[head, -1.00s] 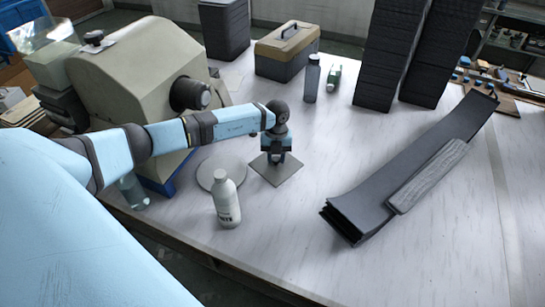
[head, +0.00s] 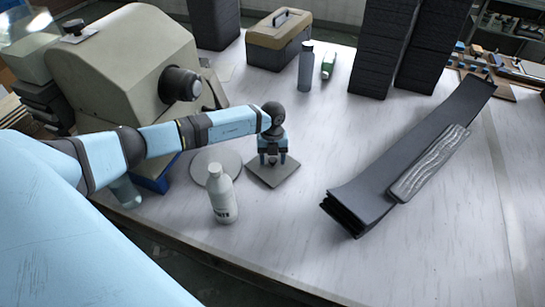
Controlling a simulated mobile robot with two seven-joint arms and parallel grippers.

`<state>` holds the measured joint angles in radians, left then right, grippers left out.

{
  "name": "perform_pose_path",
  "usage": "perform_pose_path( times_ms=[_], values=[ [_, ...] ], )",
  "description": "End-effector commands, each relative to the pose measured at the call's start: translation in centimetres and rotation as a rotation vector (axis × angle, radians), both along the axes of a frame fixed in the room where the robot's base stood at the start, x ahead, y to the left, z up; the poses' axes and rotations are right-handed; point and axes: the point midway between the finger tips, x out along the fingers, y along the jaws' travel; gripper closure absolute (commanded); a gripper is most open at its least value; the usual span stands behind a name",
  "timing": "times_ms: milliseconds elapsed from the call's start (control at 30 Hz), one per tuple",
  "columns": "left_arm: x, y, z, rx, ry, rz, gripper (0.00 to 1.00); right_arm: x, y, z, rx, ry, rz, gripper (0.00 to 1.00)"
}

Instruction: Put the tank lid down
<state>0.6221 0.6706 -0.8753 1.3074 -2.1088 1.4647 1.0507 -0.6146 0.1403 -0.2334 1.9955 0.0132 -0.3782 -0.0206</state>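The tank lid appears to be the thin grey square plate (head: 285,177), which lies flat on or very close to the white table. My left gripper (head: 273,163) points straight down over its middle. Its two light blue fingers stand apart, with a small dark knob-like part between them. I see a gap beside that part, so the gripper looks open around it. Any contact between the plate's underside and the table is hidden. My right gripper is not in view.
A round grey disc (head: 203,163) and a white bottle (head: 223,200) stand just left of the plate. A beige machine (head: 130,60) is at the left. A toolbox (head: 277,45), a grey bottle (head: 305,68) and dark stacks (head: 378,50) stand behind. A long dark panel (head: 400,165) lies at the right.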

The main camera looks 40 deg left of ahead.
Motion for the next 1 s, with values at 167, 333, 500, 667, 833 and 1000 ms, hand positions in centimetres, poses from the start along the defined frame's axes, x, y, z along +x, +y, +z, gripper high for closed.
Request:
perform_pose_path(
  times_ms=[167, 333, 500, 667, 833, 1000],
  values=[
    [0.0, 0.0, 0.0, 0.000, 0.000, 0.000, 0.44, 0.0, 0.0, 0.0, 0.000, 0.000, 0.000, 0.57],
    [0.0, 0.0, 0.5, 0.000, -0.001, 0.000, 0.44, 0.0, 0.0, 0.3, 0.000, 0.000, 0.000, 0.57],
    [0.3, 0.2, 2.4, 0.000, -0.002, 0.000, 0.44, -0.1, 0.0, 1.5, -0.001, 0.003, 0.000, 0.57],
    [0.6, 0.4, 5.5, 0.000, -0.003, 0.000, 0.44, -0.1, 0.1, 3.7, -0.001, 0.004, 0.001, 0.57],
    [1.1, 0.8, 9.3, 0.002, -0.002, 0.000, 0.44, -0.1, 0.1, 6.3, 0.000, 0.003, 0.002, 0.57],
    [1.4, 1.0, 11.8, 0.000, -0.001, -0.001, 0.44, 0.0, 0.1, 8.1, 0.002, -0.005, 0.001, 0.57]
  ],
)
